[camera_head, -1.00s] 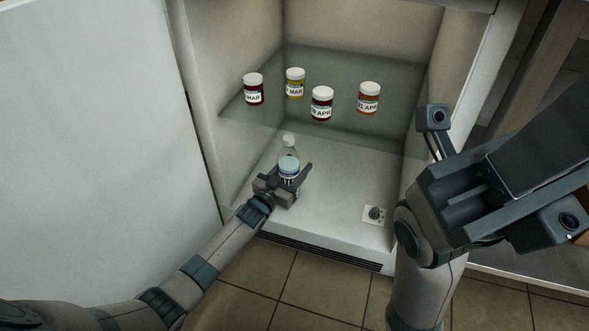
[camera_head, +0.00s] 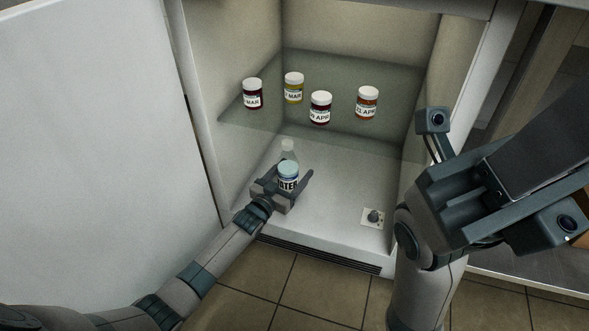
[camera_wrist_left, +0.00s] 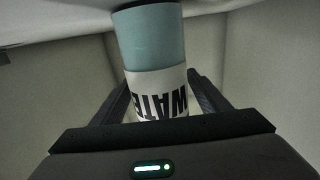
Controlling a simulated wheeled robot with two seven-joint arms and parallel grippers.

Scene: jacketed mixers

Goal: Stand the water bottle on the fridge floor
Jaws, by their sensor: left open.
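The water bottle (camera_head: 289,181) stands upright on the white fridge floor (camera_head: 335,185), near its front left. It has a clear upper part, a light blue band and a white label with black letters. In the left wrist view the bottle (camera_wrist_left: 152,45) shows a teal part and the upside-down label between the fingers. My left gripper (camera_head: 290,181) is open, with one finger on each side of the bottle's lower part. Whether a finger touches it cannot be told. My right arm's dark wrist is at the right; its jaw opening cannot be made out.
A glass shelf (camera_head: 345,70) above the floor holds several white-lidded jars, one of them orange (camera_head: 367,103). A small dial (camera_head: 373,217) is at the front right of the fridge floor. The open door (camera_head: 90,120) stands at the left.

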